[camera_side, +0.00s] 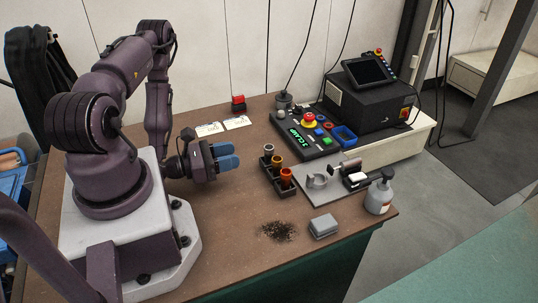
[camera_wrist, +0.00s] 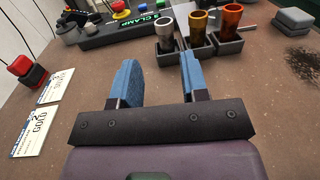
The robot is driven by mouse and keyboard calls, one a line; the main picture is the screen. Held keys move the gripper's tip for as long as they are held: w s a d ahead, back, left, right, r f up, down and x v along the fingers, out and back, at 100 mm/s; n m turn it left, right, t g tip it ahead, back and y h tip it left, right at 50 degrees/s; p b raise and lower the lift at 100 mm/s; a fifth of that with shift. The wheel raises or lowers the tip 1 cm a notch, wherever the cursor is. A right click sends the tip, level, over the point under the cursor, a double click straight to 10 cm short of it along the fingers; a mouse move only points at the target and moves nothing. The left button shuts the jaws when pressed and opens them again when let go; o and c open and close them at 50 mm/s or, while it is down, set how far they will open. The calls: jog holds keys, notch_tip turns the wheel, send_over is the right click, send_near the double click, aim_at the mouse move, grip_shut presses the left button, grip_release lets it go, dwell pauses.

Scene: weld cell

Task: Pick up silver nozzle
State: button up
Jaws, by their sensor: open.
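The silver nozzle (camera_side: 269,151) stands upright in the far-end slot of a dark holder (camera_side: 277,185), beside a brass nozzle (camera_side: 277,162) and an orange-copper nozzle (camera_side: 286,176). In the wrist view the silver nozzle (camera_wrist: 165,33) is at the left end of the row, ahead of the fingers, with the brass nozzle (camera_wrist: 198,26) and copper nozzle (camera_wrist: 230,20) to its right. My gripper (camera_side: 230,155) has blue fingers and is open and empty, to the left of the holder in the side view. In the wrist view my gripper (camera_wrist: 160,80) shows a clear gap between its fingers, short of the nozzles.
Behind the holder is a black CLAMP control panel (camera_side: 307,135). A plate with a ring clamp (camera_side: 317,181), a spray bottle (camera_side: 379,196), a grey block (camera_side: 323,226) and dark debris (camera_side: 279,231) lie right and front. Cards (camera_side: 208,129) and a red button (camera_side: 238,102) are at the back.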

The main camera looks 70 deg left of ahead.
aim_at(269, 156)
jog(key=w, duration=0.4)
jog(key=w+d, duration=0.1)
jog(key=w, duration=0.7)
jog(key=shift+w+d+r, duration=0.1)
jog(key=shift+w+d, duration=0.05)
jog(key=shift+d, duration=0.15)
jog(key=c, duration=0.7)
